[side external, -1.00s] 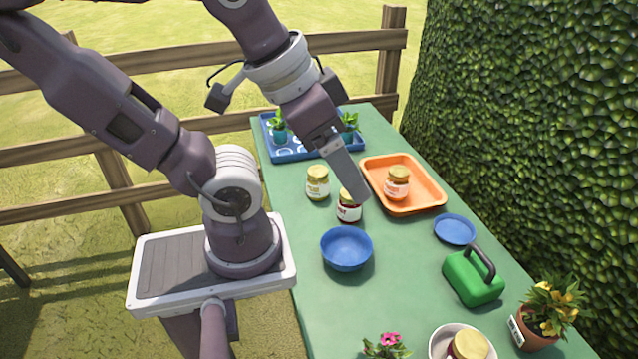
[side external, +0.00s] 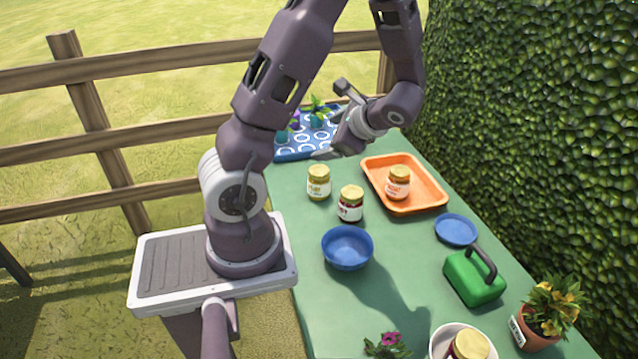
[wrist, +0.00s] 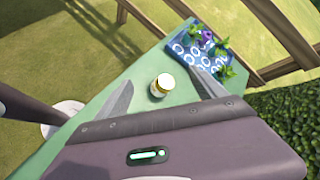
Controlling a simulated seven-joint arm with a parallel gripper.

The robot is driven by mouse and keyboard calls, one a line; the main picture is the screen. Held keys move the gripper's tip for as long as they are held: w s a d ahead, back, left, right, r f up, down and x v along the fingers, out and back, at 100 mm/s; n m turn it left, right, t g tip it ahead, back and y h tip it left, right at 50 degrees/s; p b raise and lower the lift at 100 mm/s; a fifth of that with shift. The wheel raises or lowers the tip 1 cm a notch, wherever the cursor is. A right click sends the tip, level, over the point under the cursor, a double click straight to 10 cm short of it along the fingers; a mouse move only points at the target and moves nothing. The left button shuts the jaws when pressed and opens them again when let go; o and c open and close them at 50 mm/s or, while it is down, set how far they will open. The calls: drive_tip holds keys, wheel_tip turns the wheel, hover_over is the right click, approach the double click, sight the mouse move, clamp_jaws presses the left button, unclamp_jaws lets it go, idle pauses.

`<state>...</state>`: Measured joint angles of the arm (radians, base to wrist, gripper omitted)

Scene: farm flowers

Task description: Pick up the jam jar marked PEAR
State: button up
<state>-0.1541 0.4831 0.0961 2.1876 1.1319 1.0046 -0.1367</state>
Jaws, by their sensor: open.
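A jar of pale yellow jam (side external: 319,186) with a gold lid stands upright at the left side of the green table; its label is too small to read. A dark red jar (side external: 350,206) stands beside it, nearer the camera. An orange-labelled jar (side external: 397,185) stands in the orange tray. I cannot read PEAR on any of them. My gripper (side external: 330,148) is above the far part of the table, beyond the pale jar. In the wrist view my gripper (wrist: 163,77) is open and empty, with a gold-lidded jar (wrist: 160,87) below, between the spread fingers.
The orange tray (side external: 432,205) is to the right. A blue bowl (side external: 347,250), blue plate (side external: 456,230), green watering can (side external: 474,280), another jar (side external: 468,346) in a white bowl and flowerpots (side external: 540,322) stand nearer.

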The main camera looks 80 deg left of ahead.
sight(316, 171)
drive_tip(key=a+f+m+y, duration=0.1)
drive_tip(key=a+f+m, duration=0.2)
drive_tip(key=f, duration=0.3)
drive_tip(key=w+a+f+m+t+y, duration=0.1)
drive_tip(key=a+f+m, duration=0.3)
drive_tip(key=a+f, duration=0.1)
drive_tip(key=w+a+f+m+t+y, duration=0.1)
drive_tip(key=a+f+m, duration=0.3)
drive_tip(key=f, duration=0.4)
drive_tip(key=shift+w+a+y, duration=0.15)
drive_tip(key=shift+w+y, duration=0.05)
drive_tip(key=shift+y, duration=0.1)
drive_tip(key=shift+t, duration=0.3)
drive_tip(key=x, duration=0.3)
drive_tip(key=f+x, duration=0.1)
drive_tip(key=x, duration=0.2)
drive_tip(key=shift+s+a+f, duration=0.15)
drive_tip(key=shift+s, duration=0.1)
clamp_jaws()
